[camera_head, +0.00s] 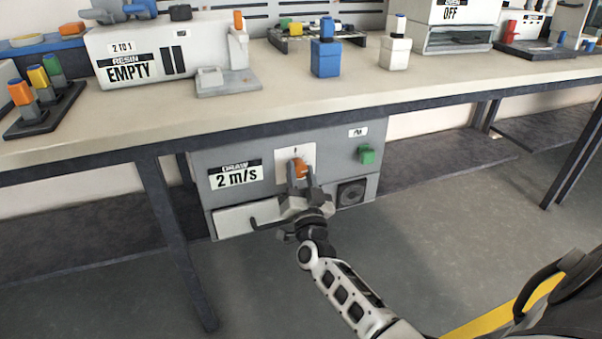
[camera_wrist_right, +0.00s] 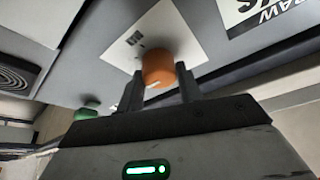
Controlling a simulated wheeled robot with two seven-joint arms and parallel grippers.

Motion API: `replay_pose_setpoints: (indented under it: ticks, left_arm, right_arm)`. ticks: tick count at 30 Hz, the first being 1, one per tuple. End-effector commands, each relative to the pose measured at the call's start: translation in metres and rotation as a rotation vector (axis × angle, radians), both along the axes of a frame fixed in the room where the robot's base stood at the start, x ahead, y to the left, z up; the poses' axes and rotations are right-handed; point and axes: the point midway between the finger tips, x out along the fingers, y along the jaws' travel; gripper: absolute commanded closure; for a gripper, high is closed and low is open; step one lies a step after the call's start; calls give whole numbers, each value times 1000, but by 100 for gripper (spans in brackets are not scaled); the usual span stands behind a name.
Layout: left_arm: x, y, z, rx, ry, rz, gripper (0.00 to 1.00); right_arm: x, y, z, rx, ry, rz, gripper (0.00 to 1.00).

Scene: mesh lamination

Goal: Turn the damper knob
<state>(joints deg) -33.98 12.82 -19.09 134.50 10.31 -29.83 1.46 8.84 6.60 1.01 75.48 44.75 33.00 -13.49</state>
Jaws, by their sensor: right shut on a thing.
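The orange damper knob (camera_head: 299,169) sits on a white plate (camera_head: 283,157) on the front of a grey box (camera_head: 340,145) under the bench. My right gripper (camera_head: 299,180) reaches up to it from below and is shut on the knob. In the right wrist view the orange knob (camera_wrist_right: 157,68) shows between the two dark fingers (camera_wrist_right: 160,88), with a white mark on its near side. The fingers hide part of its sides. My left gripper is not in view.
The box carries a "DRAW 2 m/s" label (camera_head: 235,176), a green knob (camera_head: 366,154), a round vent (camera_head: 351,192) and a white drawer (camera_head: 235,219). The bench top (camera_head: 350,91) overhangs it, with a dark leg (camera_head: 178,240) at left. The floor in front is clear.

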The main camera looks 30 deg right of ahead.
Motion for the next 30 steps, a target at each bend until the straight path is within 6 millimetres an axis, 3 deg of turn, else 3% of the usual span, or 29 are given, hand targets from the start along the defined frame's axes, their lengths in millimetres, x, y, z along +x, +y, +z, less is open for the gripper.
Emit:
replay_pose_setpoints:
  ticks: [8, 9, 10, 11, 22, 30]
  left_arm:
    - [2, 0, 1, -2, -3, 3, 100]
    - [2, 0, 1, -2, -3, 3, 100]
    - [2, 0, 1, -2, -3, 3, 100]
    - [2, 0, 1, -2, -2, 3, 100]
    - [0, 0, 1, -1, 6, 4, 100]
    - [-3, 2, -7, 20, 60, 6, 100]
  right_arm:
    - [-1, 1, -2, 1, 2, 0, 87]
    - [-1, 1, -2, 0, 2, 0, 53]
    - [-1, 1, -2, 0, 2, 1, 45]
    - [-1, 1, -2, 0, 2, 1, 43]
    - [-6, 3, -3, 0, 4, 1, 43]
    - [-51, 23, -21, 1, 7, 1, 43]
